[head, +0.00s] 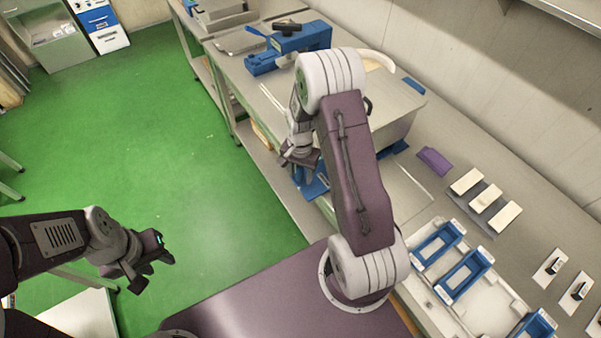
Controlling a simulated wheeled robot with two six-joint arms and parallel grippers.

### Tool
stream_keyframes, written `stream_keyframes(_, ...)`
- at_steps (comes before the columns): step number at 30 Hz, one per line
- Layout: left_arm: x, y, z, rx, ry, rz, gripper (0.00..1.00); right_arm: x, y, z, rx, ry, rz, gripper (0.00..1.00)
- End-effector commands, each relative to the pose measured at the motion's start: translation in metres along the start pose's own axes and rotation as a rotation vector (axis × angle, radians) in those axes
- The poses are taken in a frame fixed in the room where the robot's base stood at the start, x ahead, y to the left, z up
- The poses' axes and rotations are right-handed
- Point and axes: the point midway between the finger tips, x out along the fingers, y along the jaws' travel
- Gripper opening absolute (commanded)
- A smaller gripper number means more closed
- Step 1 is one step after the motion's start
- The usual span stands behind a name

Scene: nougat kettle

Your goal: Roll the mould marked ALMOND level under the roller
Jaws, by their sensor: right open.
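Several blue rectangular mould frames sit at the lower right in the head view: one mould (437,242), a second mould (465,273) and another mould (535,326) cut by the frame edge. Their markings are too small to read, so I cannot tell which is ALMOND. I cannot identify the roller for sure; my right arm hides part of the counter. My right gripper (298,160) is open and looks empty, near a blue part (313,183) at the counter's front edge, far from the moulds. My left gripper (143,268) hangs over the green floor, away from the counter.
A blue machine (290,45) stands at the counter's far end. A large steel box (397,103) is partly behind my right arm. A purple piece (434,161), pale blocks (485,202) and small cards (549,268) lie along the wall side. Green floor (150,160) is open at left.

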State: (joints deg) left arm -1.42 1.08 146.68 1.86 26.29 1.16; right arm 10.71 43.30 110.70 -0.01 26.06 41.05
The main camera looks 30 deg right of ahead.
Motion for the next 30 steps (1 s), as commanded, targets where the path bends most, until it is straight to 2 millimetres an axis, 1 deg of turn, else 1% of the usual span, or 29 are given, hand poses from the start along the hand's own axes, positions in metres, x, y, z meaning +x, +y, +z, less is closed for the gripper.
stream_keyframes(7,0.0000,0.0000,0.0000,0.000,0.000,0.000,0.36,0.0020,-0.0003,-0.0002,0.000,0.001,-0.001,0.45)
stream_keyframes(8,0.0000,0.0000,0.0000,0.000,0.000,0.000,0.36,0.0019,-0.0003,-0.0002,0.000,0.001,-0.001,0.39)
stream_keyframes(9,0.0000,0.0000,0.0000,0.000,0.000,0.000,0.36,0.0019,-0.0003,-0.0002,0.000,0.001,-0.001,0.28)
stream_keyframes(11,0.0000,0.0000,0.0000,0.000,0.000,0.000,0.36,0.0018,-0.0003,-0.0002,0.000,0.001,-0.001,0.12)
stream_keyframes(12,0.0000,0.0000,0.0000,0.000,0.000,0.000,0.36,0.0018,-0.0003,-0.0002,0.000,0.001,-0.001,0.01)
stream_keyframes(30,-0.0003,0.0000,0.0000,0.000,0.000,0.000,0.36,0.0011,-0.0003,-0.0003,0.000,0.001,-0.001,0.00)
